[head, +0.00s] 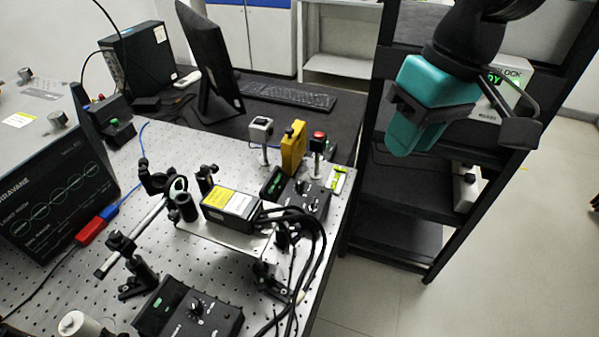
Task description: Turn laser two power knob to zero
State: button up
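Two black control boxes with knobs stand on the optical bench; I cannot read which belongs to laser two. The front box (172,322) has a dark knob (196,307) with a pale mark and a green-lit switch. The rear box (318,203) has a small knob (300,187) and a green light, partly hidden by cables and posts. My gripper (462,117) is raised at the upper right, in front of the black shelf and well apart from both boxes.
A black laser head with a yellow label (231,207) and thick black cables (318,245) lie between the boxes. Posts and mounts crowd the bench (60,280). A monitor (205,60) and keyboard (290,95) stand behind. A black shelf (400,235) is right; open floor (500,290) lies beyond.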

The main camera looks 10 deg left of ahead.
jog(key=w+a+h+p, duration=0.1)
jog(key=w+a, duration=0.6)
jog(key=m+h+p, duration=0.1)
jog(key=p, duration=0.1)
send_near(299, 181)
notch_tip(299, 181, down, 9)
jog(key=p, duration=0.4)
jog(key=shift+s+a+f, duration=0.1)
jog(key=shift+s, duration=0.05)
grip_shut()
